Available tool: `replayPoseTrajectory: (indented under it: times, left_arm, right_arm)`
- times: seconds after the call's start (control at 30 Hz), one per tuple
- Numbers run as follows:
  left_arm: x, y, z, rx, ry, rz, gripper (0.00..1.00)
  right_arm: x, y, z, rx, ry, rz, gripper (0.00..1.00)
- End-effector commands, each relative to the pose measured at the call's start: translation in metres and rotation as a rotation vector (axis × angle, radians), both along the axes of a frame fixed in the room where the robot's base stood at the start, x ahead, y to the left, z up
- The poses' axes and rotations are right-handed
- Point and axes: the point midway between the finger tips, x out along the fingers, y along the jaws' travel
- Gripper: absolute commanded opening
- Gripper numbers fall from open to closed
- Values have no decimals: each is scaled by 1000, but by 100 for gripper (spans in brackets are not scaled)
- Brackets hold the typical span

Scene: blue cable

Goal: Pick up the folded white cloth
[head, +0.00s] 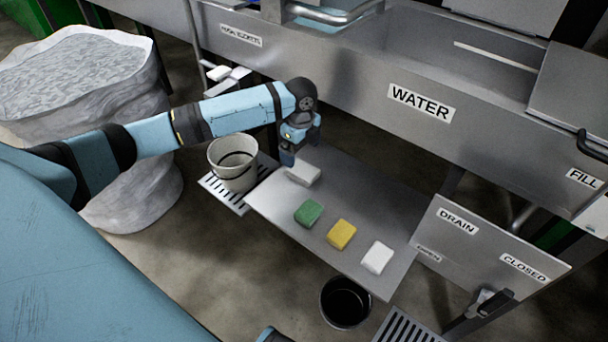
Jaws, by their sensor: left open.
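A white folded piece (303,173), which looks like the folded cloth, lies at the far left end of the metal shelf (375,200). A second white block (377,257) lies at the shelf's near right end; I cannot tell its material. My left gripper (301,150) is open, pointing down just above and behind the far white piece. It appears empty, and I cannot tell whether it touches the piece.
A green sponge (308,213) and a yellow sponge (341,234) lie between the white pieces. A pale bucket (233,165) stands left of the shelf, a black bucket (345,303) below it. The metal basin front (350,85) rises behind. A large sack (125,190) stands left.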

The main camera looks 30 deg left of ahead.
Motion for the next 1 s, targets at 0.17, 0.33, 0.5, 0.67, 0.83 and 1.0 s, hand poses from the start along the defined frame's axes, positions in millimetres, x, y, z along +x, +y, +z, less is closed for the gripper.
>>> replayPoseTrajectory:
  times: [0.17,0.33,0.5,0.67,0.83,1.0]
  left_arm:
    - [0,0,-24,0,-1,1,99]
    - [1,0,-32,0,-1,0,99]
    - [6,3,-54,-1,-1,1,99]
    - [8,5,-76,0,-1,0,99]
    - [8,5,-79,1,-3,0,99]
    - [8,5,-78,1,-2,0,81]
  right_arm:
    - [0,1,-1,7,-6,2,23]
    - [1,1,-1,10,-10,1,23]
    - [1,2,-7,18,-15,2,23]
    - [1,4,-7,29,-21,4,23]
    - [2,6,1,37,-34,7,23]
    - [2,5,2,35,-36,8,23]
